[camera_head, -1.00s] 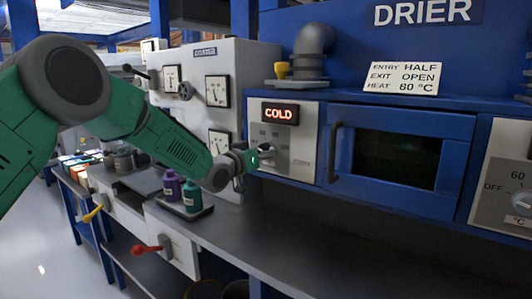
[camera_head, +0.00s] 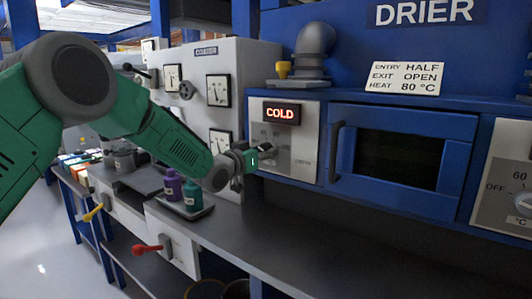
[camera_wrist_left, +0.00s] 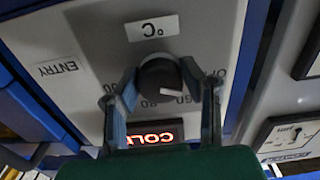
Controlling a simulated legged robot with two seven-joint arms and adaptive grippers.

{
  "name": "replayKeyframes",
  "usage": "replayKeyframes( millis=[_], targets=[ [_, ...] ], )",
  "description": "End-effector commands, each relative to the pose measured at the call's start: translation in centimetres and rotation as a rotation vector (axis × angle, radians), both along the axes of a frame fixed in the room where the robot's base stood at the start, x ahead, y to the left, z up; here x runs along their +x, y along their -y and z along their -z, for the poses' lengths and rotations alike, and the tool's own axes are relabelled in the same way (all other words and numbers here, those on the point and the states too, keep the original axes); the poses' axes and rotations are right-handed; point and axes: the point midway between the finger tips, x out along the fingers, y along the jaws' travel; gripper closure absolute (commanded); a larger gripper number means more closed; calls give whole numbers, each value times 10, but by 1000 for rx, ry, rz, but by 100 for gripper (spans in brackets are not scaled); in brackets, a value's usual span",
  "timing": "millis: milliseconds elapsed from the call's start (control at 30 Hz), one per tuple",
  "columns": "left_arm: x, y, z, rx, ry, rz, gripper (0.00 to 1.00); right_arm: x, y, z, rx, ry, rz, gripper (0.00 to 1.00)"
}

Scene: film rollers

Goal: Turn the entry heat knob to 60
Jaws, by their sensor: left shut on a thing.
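The entry heat knob (camera_wrist_left: 160,80) is a round dark knob on a pale panel marked ENTRY (camera_wrist_left: 58,67) and °C, which appears upside down in the left wrist view. Its white pointer mark faces the printed numbers by the lit display; the exact setting is hard to read. My left gripper (camera_wrist_left: 161,82) is shut on the knob, one finger on each side. In the head view my left gripper (camera_head: 262,155) reaches the panel (camera_head: 305,140) under the red COLD display (camera_head: 281,113) and largely hides the knob. My right gripper is not in view.
A card (camera_head: 404,77) reads ENTRY HALF, EXIT OPEN, HEAT 80 °C. The blue drier door (camera_head: 398,200) with a dark handle is right of the panel. Another knob (camera_head: 524,203) is at the far right. Purple (camera_head: 172,186) and teal (camera_head: 192,195) bottles stand below the arm.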

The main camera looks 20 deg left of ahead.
Motion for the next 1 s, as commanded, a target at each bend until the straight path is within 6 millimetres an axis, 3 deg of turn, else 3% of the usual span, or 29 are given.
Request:
replayKeyframes(
  millis=[600, 1000],
  targets=[
    [0, 0, 3, 491, 171, 1, 93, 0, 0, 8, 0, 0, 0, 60],
    [-1, 0, 4, 670, 235, 3, 93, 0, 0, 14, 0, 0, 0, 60]
  ],
)
